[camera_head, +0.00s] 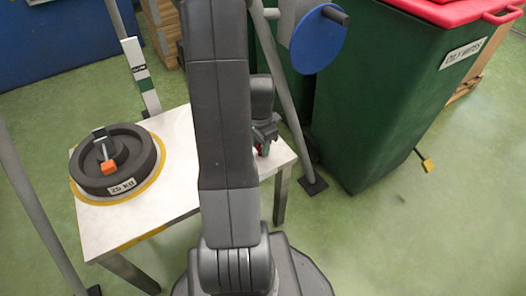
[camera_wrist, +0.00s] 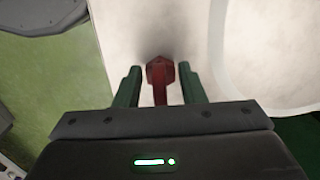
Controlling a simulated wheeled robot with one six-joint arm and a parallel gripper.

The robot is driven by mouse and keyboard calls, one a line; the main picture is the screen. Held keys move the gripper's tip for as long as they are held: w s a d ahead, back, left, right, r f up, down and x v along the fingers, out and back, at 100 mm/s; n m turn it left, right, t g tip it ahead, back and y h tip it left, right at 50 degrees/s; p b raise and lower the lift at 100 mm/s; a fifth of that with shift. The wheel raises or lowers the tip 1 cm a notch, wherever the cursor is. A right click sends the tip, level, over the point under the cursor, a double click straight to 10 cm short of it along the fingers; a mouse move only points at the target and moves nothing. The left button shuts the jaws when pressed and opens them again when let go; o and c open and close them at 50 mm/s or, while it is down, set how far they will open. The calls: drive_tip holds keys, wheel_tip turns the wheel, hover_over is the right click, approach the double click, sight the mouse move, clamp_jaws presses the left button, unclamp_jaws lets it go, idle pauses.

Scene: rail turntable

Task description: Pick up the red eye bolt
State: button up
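The red eye bolt (camera_wrist: 160,80) shows in the wrist view, with its wider head at the far end and a narrower part running toward my gripper. My gripper (camera_wrist: 160,82) has its two green fingers on either side of the bolt, with a narrow gap on each side. The fingers look open and apart from the bolt. In the head view my gripper (camera_head: 264,146) is at the right end of the white table (camera_head: 180,135), partly behind my arm. Only a little red shows below it there.
A dark round 25 KG weight (camera_head: 135,165) with an orange piece (camera_head: 109,167) sits on the table's left. A green bin (camera_head: 400,90) with a red lid stands at right. A blue disc (camera_head: 318,40) on a slanted pole is behind the table. Green floor is free at lower right.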

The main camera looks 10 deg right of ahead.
drive_tip(key=c, duration=0.7)
